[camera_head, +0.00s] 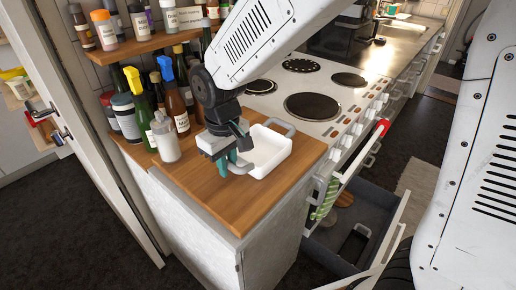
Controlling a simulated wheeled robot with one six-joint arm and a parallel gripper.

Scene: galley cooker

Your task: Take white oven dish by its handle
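The white oven dish (268,153) sits on the wooden worktop beside the hob. It has a grey loop handle at its far side (278,126) and another at its near left side (241,169). My gripper (228,163) points down at the near left handle. Its two teal fingertips stand a little apart, right by this handle. I cannot tell whether the handle lies between them or whether they touch it. The gripper body and wrist hide part of the dish's left side.
Several bottles and jars stand left of my gripper, including a white-capped shaker (166,139) close by. A spice shelf (150,42) is above them. A striped green towel (325,200) hangs there.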

